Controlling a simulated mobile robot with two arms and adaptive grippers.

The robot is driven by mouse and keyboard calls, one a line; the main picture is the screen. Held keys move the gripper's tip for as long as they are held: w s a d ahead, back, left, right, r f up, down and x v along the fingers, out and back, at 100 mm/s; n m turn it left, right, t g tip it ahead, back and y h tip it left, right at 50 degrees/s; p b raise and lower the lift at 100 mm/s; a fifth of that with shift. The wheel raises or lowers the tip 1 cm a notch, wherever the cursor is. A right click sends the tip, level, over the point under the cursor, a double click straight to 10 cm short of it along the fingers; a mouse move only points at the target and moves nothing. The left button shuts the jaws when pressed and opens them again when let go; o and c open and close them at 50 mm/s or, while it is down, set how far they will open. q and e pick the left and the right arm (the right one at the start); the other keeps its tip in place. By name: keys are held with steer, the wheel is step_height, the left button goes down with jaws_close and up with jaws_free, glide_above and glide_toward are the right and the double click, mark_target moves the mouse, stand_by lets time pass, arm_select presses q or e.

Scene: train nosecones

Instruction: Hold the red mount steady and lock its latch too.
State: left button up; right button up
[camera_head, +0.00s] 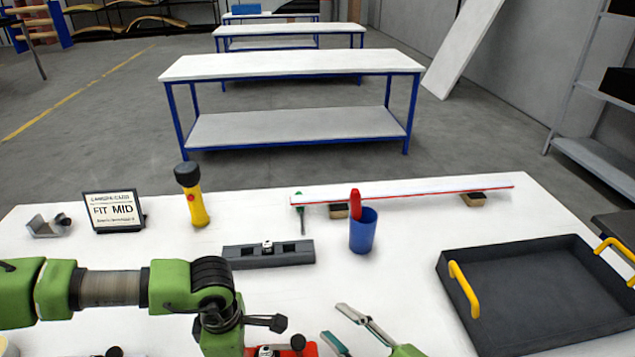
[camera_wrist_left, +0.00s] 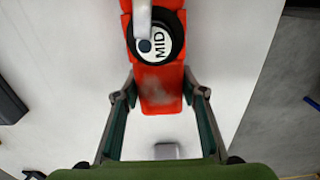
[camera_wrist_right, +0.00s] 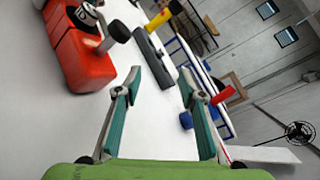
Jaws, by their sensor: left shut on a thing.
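The red mount (camera_wrist_left: 158,95) shows in the left wrist view with a round black-rimmed disc marked MID (camera_wrist_left: 160,42) and a lever-like latch (camera_wrist_left: 143,18) across it. My left gripper (camera_wrist_left: 160,92) is shut on its lower part, a finger at each side. In the head view only a bit of the red mount (camera_head: 308,350) shows at the bottom edge, partly behind my left arm. In the right wrist view, the red mount (camera_wrist_right: 78,60) stands at upper left, its latch knob (camera_wrist_right: 119,31) sticking out. My right gripper (camera_head: 335,322) is open and empty, right of the mount and apart from it.
A dark grey block (camera_head: 285,255) lies behind the mount. A FIT MID sign (camera_head: 112,210), yellow flashlight (camera_head: 196,208), blue cup (camera_head: 363,235) and long white strip (camera_head: 410,188) stand further back. A black tray (camera_head: 540,300) fills the right; bare table lies left of it.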

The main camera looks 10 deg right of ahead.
steer(key=w+r+n+t, duration=0.5)
steer(key=w+r+n, duration=0.45)
steer(key=r, duration=0.45)
steer(key=s+a+r+n+y, duration=0.2)
steer(key=r+n+y, duration=0.3)
steer(key=r+n, duration=0.3)
steer(key=s+a+r+n+g+y, duration=0.1)
steer(key=s+a+r+n+y, duration=0.1)
steer(key=r+n+y, duration=0.3)
steer(key=shift+s+r+n+y, duration=0.5)
steer(key=shift+r+n, duration=1.2)
steer(key=shift+n, duration=0.95)
steer(key=shift+s, duration=0.1)
steer(key=shift+a, duration=0.1)
